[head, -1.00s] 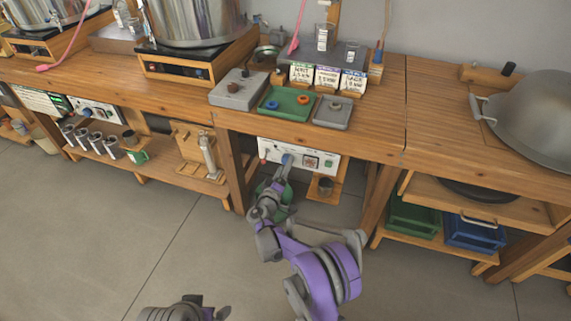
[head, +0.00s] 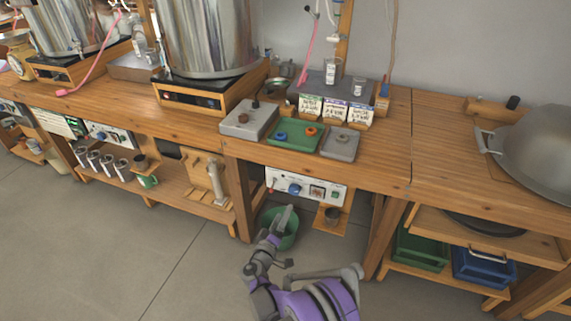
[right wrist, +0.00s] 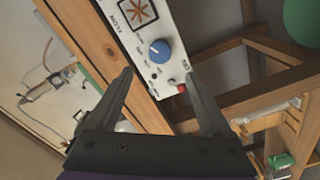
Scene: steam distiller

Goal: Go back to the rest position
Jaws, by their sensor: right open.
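My right gripper (head: 284,220) is in front of the workbench, below the white control panel (head: 305,187) with its blue knob (head: 294,188). In the right wrist view my right gripper (right wrist: 158,95) has its two fingers wide apart with nothing between them. The panel (right wrist: 146,40) and the blue knob (right wrist: 160,52) lie beyond the fingertips, apart from them. My left gripper is in neither view.
A green bucket (head: 289,238) stands on the floor under the bench, partly behind my right gripper. A small cup (head: 332,216) sits on a low wooden ledge at right. The grey floor (head: 120,260) at left is clear.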

